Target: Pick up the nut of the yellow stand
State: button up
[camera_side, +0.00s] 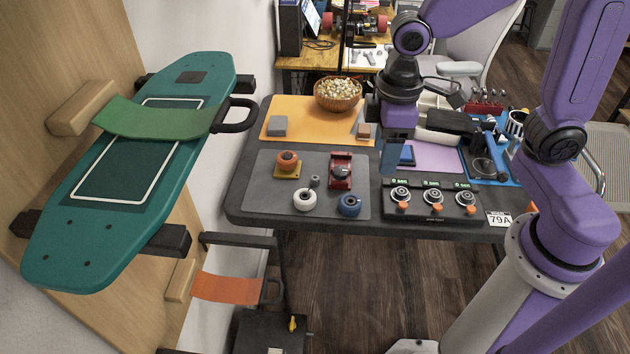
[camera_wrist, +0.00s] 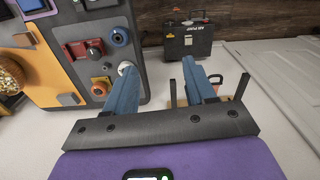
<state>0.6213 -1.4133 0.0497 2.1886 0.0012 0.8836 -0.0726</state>
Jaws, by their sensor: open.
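The yellow stand (camera_side: 287,173) sits on the grey mat at the left of the table and carries an orange wheel (camera_side: 287,158). A small dark part shows on top of the wheel; I cannot make out the nut clearly. In the wrist view the orange wheel (camera_wrist: 98,91) is partly hidden by my left finger. My gripper (camera_side: 394,160) is open and empty, above the table to the right of the stand. In the wrist view my gripper (camera_wrist: 160,66) shows its two blue fingers spread wide, with bare wall or floor between them.
A white wheel (camera_side: 304,200), a blue wheel (camera_side: 349,205), a small grey part (camera_side: 315,182) and a red vise-like device (camera_side: 340,171) stand near the yellow stand. A black box with dials (camera_side: 433,203) lies to the right. A bowl (camera_side: 338,95) stands behind.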

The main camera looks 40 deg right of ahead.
jog(key=w+f+m, duration=0.3)
jog(key=w+f, duration=0.1)
jog(key=w, duration=1)
jog(key=m, duration=0.2)
send_over(313, 178)
notch_tip(313, 178, down, 19)
jog(key=shift+a, duration=0.1)
jog(key=shift+s+d+f, duration=0.15)
jog(key=shift+f, duration=1.2)
jog(key=shift+s+d+f, duration=0.1)
jog(key=shift+f, duration=1.25)
grip_shut()
